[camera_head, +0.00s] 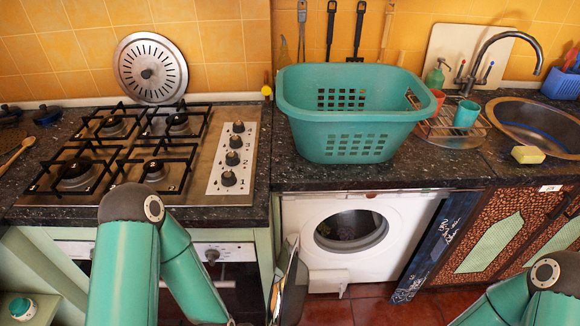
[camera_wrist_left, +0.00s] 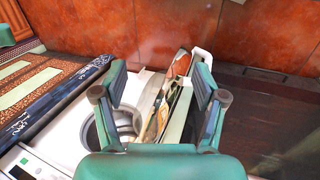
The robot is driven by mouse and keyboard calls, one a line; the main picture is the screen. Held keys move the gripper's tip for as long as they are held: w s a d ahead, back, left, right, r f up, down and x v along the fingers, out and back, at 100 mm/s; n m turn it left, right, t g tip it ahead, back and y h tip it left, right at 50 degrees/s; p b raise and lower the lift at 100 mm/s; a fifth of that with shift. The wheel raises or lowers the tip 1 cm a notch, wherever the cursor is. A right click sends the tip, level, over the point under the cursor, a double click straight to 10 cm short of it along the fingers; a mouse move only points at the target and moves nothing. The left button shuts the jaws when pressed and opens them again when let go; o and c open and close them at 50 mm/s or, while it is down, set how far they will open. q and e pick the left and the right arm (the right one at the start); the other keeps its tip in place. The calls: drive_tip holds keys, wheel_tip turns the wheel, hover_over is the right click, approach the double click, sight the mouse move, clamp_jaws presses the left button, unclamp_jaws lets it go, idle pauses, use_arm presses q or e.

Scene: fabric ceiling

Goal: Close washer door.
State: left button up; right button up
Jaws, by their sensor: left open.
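The white washer (camera_head: 325,228) stands under the counter, and its round drum opening (camera_head: 350,230) is dark inside. What looks like its door (camera_head: 285,283) stands swung out at the left, seen nearly edge-on. In the left wrist view, the washer (camera_wrist_left: 88,140) and its opening (camera_wrist_left: 122,125) are at the left. My left gripper (camera_wrist_left: 160,82) is open there, with its fingers apart on either side of the edge-on door (camera_wrist_left: 165,105) in the picture. I cannot tell whether they touch it. My right arm shows at lower right in the head view; its gripper is out of view.
A teal basket (camera_head: 350,125) stands on the counter (camera_head: 370,173) above the washer. The stove (camera_head: 195,185) is at left. A dark patterned board (camera_head: 435,245) stands right of the washer. Red tiled floor (camera_head: 375,308) shows in front.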

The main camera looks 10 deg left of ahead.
use_arm(q)
drive_tip(key=shift+f, duration=0.1)
drive_tip(key=shift+c, duration=1.4)
drive_tip(key=s+n+g, duration=0.1)
drive_tip(key=s+g, duration=0.1)
drive_tip(key=s+n, duration=0.1)
drive_tip(key=s, duration=0.1)
drive_tip(key=shift+d+r+n+g, duration=0.2)
drive_tip(key=shift+d+n+g, duration=0.1)
drive_tip(key=shift+d+g, duration=0.1)
drive_tip(key=c, duration=0.8)
drive_tip(key=shift+s+a+r+n+g+h, duration=0.1)
drive_tip(key=shift+r+n+g+h, duration=0.2)
drive_tip(key=shift+n+g, duration=0.3)
clamp_jaws()
drive_tip(key=w+a+f+n+t+h+b, duration=0.1)
drive_tip(key=w+a+n+t+h+b, duration=0.25)
drive_tip(key=w+a+n+b, duration=1.2)
drive_tip(key=d+f+m+b, duration=0.3)
drive_tip(key=d+f+b, duration=0.4)
drive_tip(key=d+b, duration=0.1)
drive_tip(key=shift+s+d+h, duration=0.15)
drive_tip(key=shift+d+h, duration=0.3)
drive_tip(key=shift+d, duration=0.2)
